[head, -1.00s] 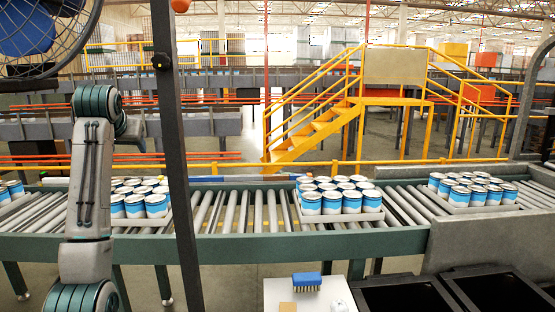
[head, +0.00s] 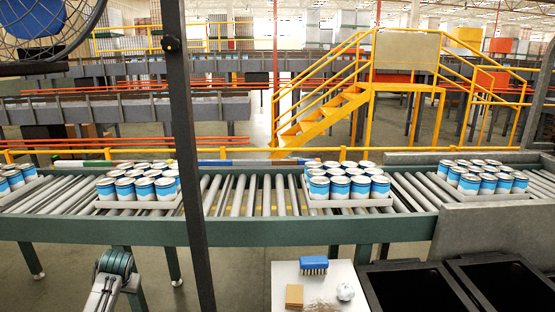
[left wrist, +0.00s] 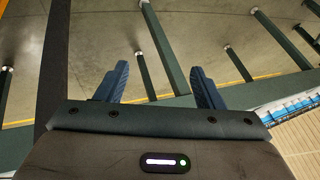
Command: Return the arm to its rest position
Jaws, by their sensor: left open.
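My left arm shows at the bottom left of the head view, low in front of the conveyor; its gripper lies outside that view. In the left wrist view my left gripper (left wrist: 160,85) is open, its two dark blue fingers spread apart with nothing between them. Beyond the fingers are the floor and green conveyor legs (left wrist: 235,62). My right gripper is in neither view.
A roller conveyor (head: 330,229) crosses ahead, with trays of blue-and-white cans (head: 347,186) on it. A dark upright post (head: 185,150) stands near the left arm. A white table (head: 325,298) holds a blue brush (head: 314,264), a sponge (head: 294,297) and a crumpled ball (head: 345,291). Black bins (head: 415,290) stand at right.

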